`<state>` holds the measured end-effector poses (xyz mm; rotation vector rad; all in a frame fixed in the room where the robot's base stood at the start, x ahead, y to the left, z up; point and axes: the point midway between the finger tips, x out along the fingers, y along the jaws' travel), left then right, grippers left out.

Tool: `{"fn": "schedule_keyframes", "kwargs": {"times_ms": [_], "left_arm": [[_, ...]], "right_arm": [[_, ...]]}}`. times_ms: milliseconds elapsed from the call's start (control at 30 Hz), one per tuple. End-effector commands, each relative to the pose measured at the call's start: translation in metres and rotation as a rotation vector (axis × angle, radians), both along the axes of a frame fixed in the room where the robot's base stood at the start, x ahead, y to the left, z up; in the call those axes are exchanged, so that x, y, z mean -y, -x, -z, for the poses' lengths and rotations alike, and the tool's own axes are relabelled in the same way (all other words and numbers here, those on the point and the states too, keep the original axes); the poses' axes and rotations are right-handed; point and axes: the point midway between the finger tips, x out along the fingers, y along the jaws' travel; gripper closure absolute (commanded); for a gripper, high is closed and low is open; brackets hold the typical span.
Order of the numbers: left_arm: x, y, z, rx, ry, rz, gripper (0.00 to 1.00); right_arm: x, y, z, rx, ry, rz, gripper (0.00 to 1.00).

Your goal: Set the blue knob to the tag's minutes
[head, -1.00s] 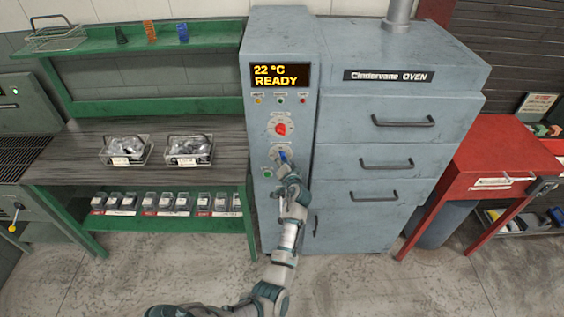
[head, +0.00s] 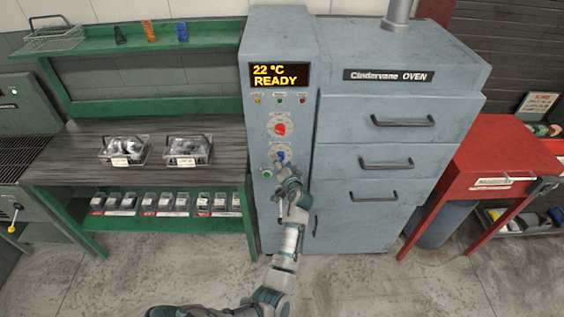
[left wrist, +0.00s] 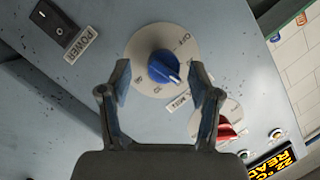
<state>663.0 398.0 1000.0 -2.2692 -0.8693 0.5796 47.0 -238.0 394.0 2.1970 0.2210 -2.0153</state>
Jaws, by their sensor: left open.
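The blue knob (head: 280,154) sits on a pale round dial on the oven's control column, below the red knob (head: 280,129). In the left wrist view the blue knob (left wrist: 163,66) shows a white mark at its lower right; the dial's small numbers are hard to read. My left gripper (left wrist: 160,80) is open, with one finger to each side of the knob in the picture; contact cannot be told. In the head view my left gripper (head: 284,173) is just below the knob. White tags (head: 120,161) on the baskets are too small to read. My right gripper is not visible.
The display (head: 280,76) reads 22 °C READY. A power switch (left wrist: 53,22) sits beside the dial in the wrist view. Two wire baskets (head: 187,161) of parts stand on the bench at the left. Oven drawers (head: 380,140) with handles are on the right.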

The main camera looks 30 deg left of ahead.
Motion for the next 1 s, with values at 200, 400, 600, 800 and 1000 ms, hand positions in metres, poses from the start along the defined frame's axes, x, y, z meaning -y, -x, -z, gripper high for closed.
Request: {"fn": "schedule_keyframes", "kwargs": {"times_ms": [200, 400, 600, 800, 1000], "left_arm": [[0.029, 0.027, -0.004, -0.002, 0.005, 0.000, 0.37], [0.043, 0.039, -0.006, -0.005, 0.003, 0.000, 0.37], [0.044, 0.040, -0.007, -0.005, 0.003, 0.000, 0.37], [0.044, 0.049, -0.002, 0.029, 0.026, 0.016, 0.38], [0.052, 0.102, 0.007, 0.269, 0.190, 0.136, 0.38]], "right_arm": [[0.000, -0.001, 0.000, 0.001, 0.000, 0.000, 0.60], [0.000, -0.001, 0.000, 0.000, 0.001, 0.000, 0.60], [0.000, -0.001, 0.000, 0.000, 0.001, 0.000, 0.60], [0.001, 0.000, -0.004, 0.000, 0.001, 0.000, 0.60], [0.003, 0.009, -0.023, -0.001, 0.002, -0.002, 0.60]]}}
